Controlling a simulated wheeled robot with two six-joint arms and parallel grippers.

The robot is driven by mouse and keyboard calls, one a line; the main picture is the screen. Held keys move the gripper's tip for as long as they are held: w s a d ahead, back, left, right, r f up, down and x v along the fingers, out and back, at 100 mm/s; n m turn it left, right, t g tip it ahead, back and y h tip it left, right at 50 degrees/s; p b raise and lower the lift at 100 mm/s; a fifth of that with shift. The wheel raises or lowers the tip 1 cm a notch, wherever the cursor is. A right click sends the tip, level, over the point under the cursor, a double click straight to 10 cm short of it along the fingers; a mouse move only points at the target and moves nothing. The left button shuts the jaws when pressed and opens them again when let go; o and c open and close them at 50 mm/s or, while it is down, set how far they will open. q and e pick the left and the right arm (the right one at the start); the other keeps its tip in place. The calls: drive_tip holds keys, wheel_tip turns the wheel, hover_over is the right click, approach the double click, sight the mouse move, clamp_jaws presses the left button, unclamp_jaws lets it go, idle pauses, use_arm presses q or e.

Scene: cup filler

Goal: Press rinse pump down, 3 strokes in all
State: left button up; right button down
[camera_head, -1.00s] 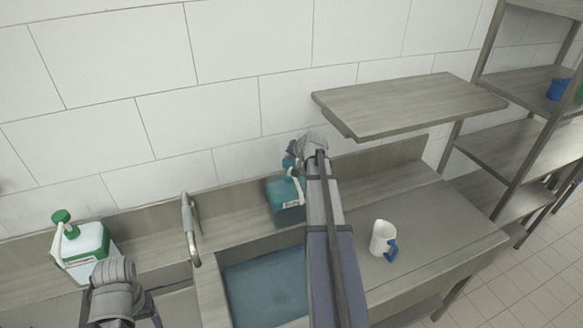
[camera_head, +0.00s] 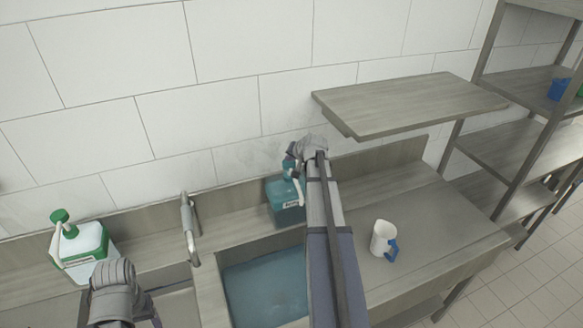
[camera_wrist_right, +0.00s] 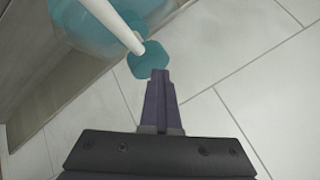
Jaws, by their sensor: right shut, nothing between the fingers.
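The teal rinse pump bottle (camera_head: 288,203) stands on the ledge behind the sink, with a pale spout (camera_head: 299,190) on its teal head. My right gripper (camera_head: 291,152) is shut and empty, directly above the pump head. In the right wrist view the shut fingertips (camera_wrist_right: 160,76) overlap the edge of the teal pump head (camera_wrist_right: 149,60), and the white spout (camera_wrist_right: 115,22) runs to the upper left. They appear to touch the head. My right arm hides part of the bottle's right side. My left gripper (camera_head: 148,308) is at the lower left, its fingers mostly hidden.
A white and green jug (camera_head: 85,248) stands at the left, and a metal faucet (camera_head: 190,228) rises between it and the water-filled sink (camera_head: 262,285). A white cup with a blue handle (camera_head: 381,237) stands on the counter. A shelf (camera_head: 410,100) juts from the wall at the right.

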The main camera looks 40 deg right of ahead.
drive_tip(key=shift+f+b, duration=0.3)
drive_tip(key=shift+f, duration=0.05)
drive_tip(key=shift+r, duration=0.2)
drive_tip(key=shift+r+p, duration=0.55)
drive_tip(key=shift+p, duration=0.2)
wheel_tip(320, 180, up, 6)
drive_tip(key=p, duration=0.6)
drive_tip(key=shift+r, duration=0.1)
idle(0.7)
